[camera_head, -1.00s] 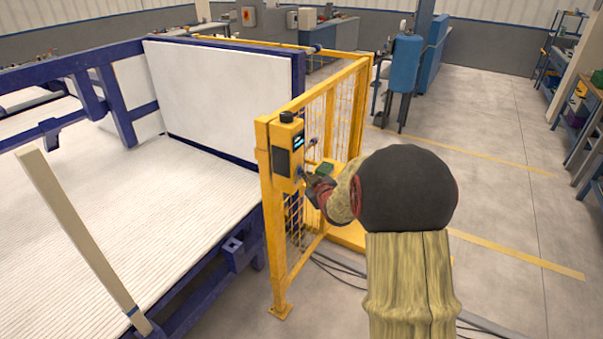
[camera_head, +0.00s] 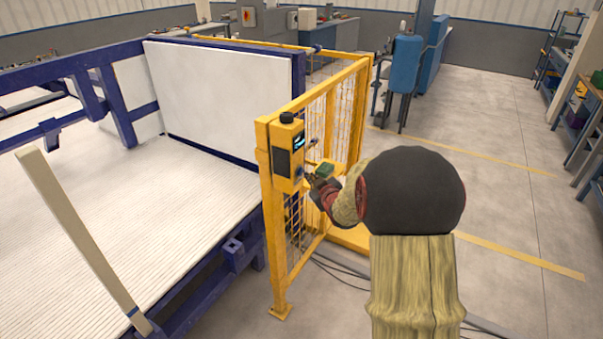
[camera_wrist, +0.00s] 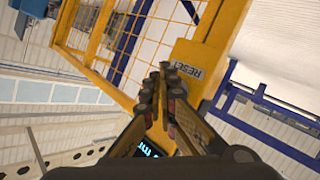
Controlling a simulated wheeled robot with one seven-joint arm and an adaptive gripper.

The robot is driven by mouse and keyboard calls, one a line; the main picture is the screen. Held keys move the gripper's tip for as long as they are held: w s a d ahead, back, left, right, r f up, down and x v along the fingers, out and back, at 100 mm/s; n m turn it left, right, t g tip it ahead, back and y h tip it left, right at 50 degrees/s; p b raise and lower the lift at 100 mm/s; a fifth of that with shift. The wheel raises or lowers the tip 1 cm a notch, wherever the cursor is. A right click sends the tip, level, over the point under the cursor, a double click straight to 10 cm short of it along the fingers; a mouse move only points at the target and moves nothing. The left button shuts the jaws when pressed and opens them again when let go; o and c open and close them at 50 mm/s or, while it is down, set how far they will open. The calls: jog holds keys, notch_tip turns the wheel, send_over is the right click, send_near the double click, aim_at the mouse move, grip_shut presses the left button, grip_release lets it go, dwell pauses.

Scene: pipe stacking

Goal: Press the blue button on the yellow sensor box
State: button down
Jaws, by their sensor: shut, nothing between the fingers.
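The yellow sensor box (camera_head: 286,152) is on a yellow fence post, with a black knob on top and a dark screen on one side. A small blue spot, which looks like the blue button (camera_head: 299,172), shows low on its right face, just left of my gripper (camera_head: 308,178). In the wrist view my gripper (camera_wrist: 164,80) is shut and empty, its fingertips beside a RESET label on the yellow box (camera_wrist: 192,62). The fingers hide part of the box there, and the button cannot be made out. Whether the fingertips touch the box cannot be told.
A yellow mesh fence (camera_head: 335,120) runs back from the box. Left of it is a blue-framed machine with a ribbed white bed (camera_head: 130,230). Cables (camera_head: 345,275) lie on the floor below. Open floor (camera_head: 500,200) is on the right.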

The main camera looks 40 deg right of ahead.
jog(key=shift+s, duration=0.1)
jog(key=s, duration=0.1)
jog(key=s+d, duration=0.1)
jog(key=s, duration=0.1)
jog(key=s+d+p, duration=0.1)
jog(key=shift+s, duration=0.2)
dwell(0.8)
